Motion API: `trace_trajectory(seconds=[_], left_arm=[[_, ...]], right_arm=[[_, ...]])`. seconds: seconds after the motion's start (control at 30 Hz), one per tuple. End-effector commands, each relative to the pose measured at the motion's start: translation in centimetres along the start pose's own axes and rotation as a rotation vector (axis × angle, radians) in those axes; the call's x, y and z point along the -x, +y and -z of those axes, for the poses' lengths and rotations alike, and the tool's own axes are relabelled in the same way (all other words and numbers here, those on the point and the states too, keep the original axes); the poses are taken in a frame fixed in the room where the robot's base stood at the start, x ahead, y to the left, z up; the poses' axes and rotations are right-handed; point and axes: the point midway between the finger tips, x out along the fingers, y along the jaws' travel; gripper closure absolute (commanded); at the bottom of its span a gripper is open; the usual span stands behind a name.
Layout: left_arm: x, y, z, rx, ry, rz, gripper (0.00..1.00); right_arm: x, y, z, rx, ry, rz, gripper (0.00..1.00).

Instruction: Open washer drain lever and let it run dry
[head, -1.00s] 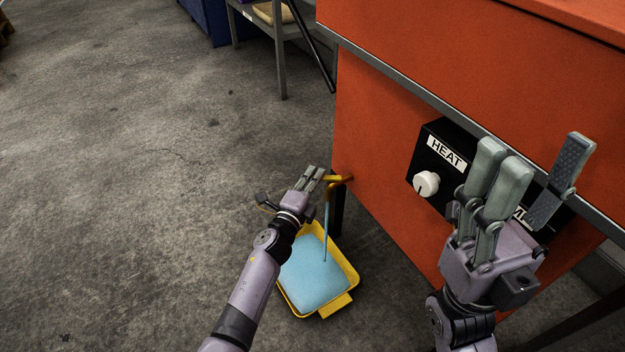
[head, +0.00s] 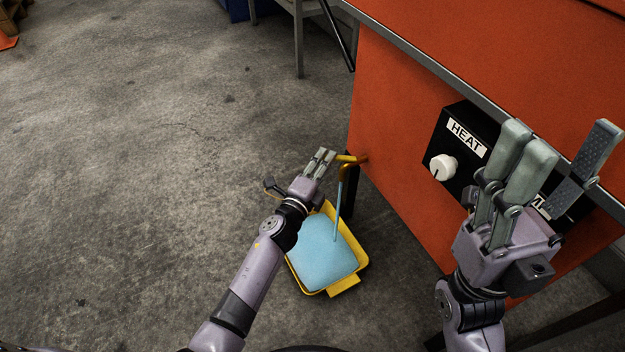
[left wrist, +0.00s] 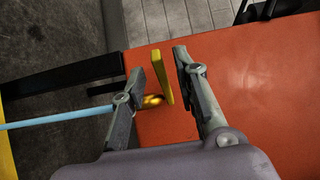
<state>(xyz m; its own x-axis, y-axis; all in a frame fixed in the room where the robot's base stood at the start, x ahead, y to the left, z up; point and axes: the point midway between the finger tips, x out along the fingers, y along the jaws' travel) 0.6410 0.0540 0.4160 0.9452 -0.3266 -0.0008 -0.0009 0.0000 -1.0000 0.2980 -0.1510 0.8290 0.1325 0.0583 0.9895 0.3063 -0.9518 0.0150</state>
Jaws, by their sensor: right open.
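The orange washer (head: 400,110) has a brass drain valve with a yellow lever (head: 347,158) low on its side. A thin light-blue stream (head: 338,205) runs down from the valve into a yellow tray (head: 345,285), which holds blue liquid (head: 323,258). My left gripper (head: 321,160) is just left of the valve. In the left wrist view the yellow lever (left wrist: 163,75) shows between the spread fingers of my left gripper (left wrist: 160,70), with gaps on both sides. My right gripper (head: 550,150) is open and empty in front of the washer's control panel.
A black box labelled HEAT (head: 467,140) with a white knob (head: 443,167) is on the washer's side, partly hidden by my right gripper. A grey metal stand (head: 298,40) is behind the washer.

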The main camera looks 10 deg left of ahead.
Motion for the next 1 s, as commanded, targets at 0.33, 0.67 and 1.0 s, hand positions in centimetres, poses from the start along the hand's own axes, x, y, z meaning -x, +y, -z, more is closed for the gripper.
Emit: trace_trajectory(seconds=[0.33, 0.67, 1.0], left_arm=[[7.4, 0.1, 0.0, -0.001, 0.001, -0.003, 0.72], [9.5, 0.1, 0.0, 0.0, 0.0, -0.001, 0.72], [9.8, -2.2, 0.9, 0.074, 0.038, 0.051, 0.82]], right_arm=[[0.0, 0.0, 0.0, 0.0, 0.002, 0.001, 0.49], [0.0, 0.0, 0.1, -0.001, 0.002, 0.001, 0.49], [-0.1, 0.0, 0.1, -0.001, -0.002, 0.0, 0.49]])
